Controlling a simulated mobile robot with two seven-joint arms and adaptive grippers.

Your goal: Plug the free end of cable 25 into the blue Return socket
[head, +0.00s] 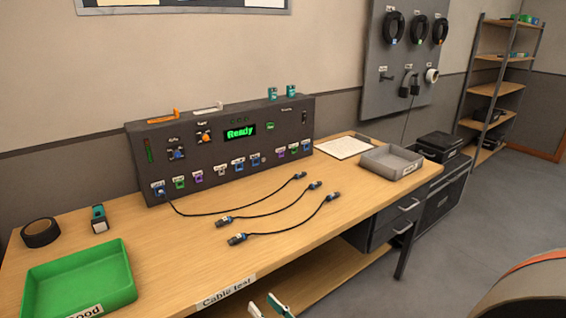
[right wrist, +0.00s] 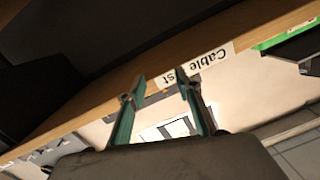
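A dark tester box (head: 225,150) with a green "Ready" display stands at the back of the table. A row of coloured sockets runs along its lower front, several of them blue; their labels are too small to read, so I cannot tell which is Return. One black cable (head: 215,214) runs from the leftmost socket to a loose plug (head: 300,175). Two other cables (head: 265,215) (head: 290,232) lie apart on the wood, plugs at both ends. I cannot read which is cable 25. My right gripper (head: 266,303) is open and empty at the table's front edge; its fingers show in the right wrist view (right wrist: 158,86).
A green tray (head: 75,276), black tape roll (head: 40,233) and small teal-topped item (head: 99,220) are at left. A grey tray (head: 390,162) and paper (head: 343,147) are at right. The wood around the cables is clear. The front edge bears a "Cable test" label (head: 227,292).

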